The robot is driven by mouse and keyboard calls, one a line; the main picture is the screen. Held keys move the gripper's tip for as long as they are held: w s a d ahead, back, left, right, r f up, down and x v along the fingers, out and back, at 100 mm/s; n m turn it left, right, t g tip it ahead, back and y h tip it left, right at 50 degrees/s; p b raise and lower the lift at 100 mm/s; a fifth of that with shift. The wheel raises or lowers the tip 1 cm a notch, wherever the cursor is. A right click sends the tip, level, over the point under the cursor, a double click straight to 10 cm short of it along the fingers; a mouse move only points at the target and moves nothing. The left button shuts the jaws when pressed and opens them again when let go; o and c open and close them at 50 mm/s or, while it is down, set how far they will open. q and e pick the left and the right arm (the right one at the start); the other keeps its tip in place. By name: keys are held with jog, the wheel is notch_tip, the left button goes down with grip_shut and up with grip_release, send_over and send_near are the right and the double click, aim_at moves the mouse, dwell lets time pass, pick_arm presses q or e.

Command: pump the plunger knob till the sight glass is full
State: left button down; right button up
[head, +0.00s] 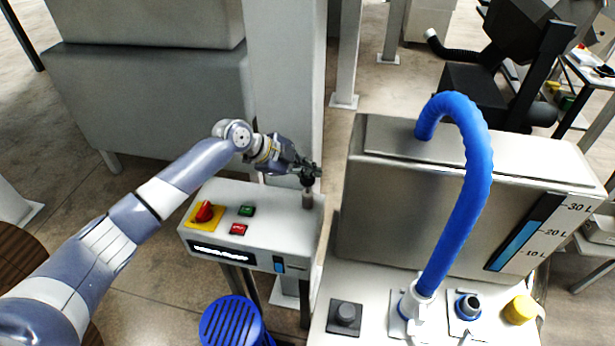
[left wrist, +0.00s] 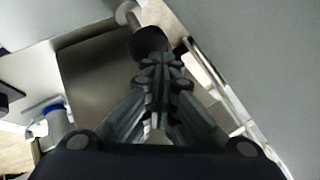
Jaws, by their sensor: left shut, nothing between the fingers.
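The plunger knob (head: 308,181) is a dark ball on a short grey rod at the right end of the control box. My left gripper (head: 316,170) is shut and empty, its fingertips right at the knob. In the left wrist view the shut fingertips (left wrist: 160,62) are just in front of the dark knob (left wrist: 148,38); whether they touch cannot be told. The sight glass (head: 514,245) is a slanted strip on the tank's front, blue below and black above. My right gripper is not in view.
The control box (head: 275,205) carries a red rotary switch (head: 204,212), a green button (head: 247,210) and a red button (head: 238,229). A grey tank (head: 400,210) stands to the right, with a blue hose (head: 468,190) arching over it. A grey column (head: 285,80) rises behind the gripper.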

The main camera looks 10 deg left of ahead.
aim_at(309, 180)
pick_arm(q)
jog(key=shift+s+f+b, duration=0.1)
jog(key=shift+f+b, duration=1.2)
jog(key=shift+f, duration=0.35)
dwell(0.9)
jog(key=shift+r, duration=0.1)
jog(key=shift+r+p, duration=1.45)
jog(key=shift+r, duration=0.9)
notch_tip(309, 180, up, 5)
jog(key=p, duration=0.3)
jog(key=shift+a, duration=0.1)
